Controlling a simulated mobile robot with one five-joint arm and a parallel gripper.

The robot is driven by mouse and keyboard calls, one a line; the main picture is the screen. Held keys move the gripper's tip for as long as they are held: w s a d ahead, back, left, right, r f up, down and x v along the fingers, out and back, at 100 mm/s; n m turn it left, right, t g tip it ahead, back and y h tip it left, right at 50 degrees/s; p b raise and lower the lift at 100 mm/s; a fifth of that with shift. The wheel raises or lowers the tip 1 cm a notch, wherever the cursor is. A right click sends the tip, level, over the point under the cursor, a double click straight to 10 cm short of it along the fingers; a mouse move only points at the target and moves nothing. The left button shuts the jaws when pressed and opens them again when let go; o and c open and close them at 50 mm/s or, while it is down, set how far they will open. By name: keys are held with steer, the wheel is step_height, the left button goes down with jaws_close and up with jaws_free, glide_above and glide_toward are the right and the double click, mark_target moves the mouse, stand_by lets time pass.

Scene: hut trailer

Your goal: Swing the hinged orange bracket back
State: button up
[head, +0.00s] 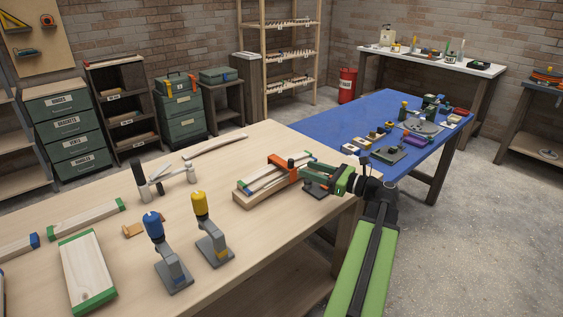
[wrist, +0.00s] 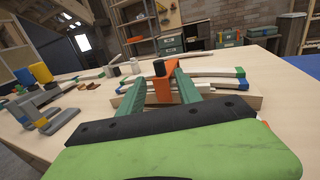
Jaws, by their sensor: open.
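The orange bracket (head: 283,164) stands at the right part of a wooden fixture (head: 244,199) near the right end of the light wooden table. A dark knob sits at its top. In the wrist view the bracket (wrist: 164,86) rises between the two green fingers of my gripper (wrist: 163,82). My gripper (head: 322,183) is open and reaches in from the right in the head view. I cannot tell whether a finger touches the bracket. The bracket's hinge is not clearly visible.
A blue-handled clamp (head: 166,252) and a yellow-handled clamp (head: 211,231) stand left of the fixture. A green-ended board (head: 86,272) lies at the front left. A blue table (head: 341,123) with several small items is behind at the right. Bare tabletop lies in front of the fixture.

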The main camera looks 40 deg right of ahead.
mark_target(283, 165)
steer(key=x, duration=1)
steer(key=shift+w, duration=0.4)
jaws_close()
steer(key=shift+a, duration=0.1)
stand_by(0.6)
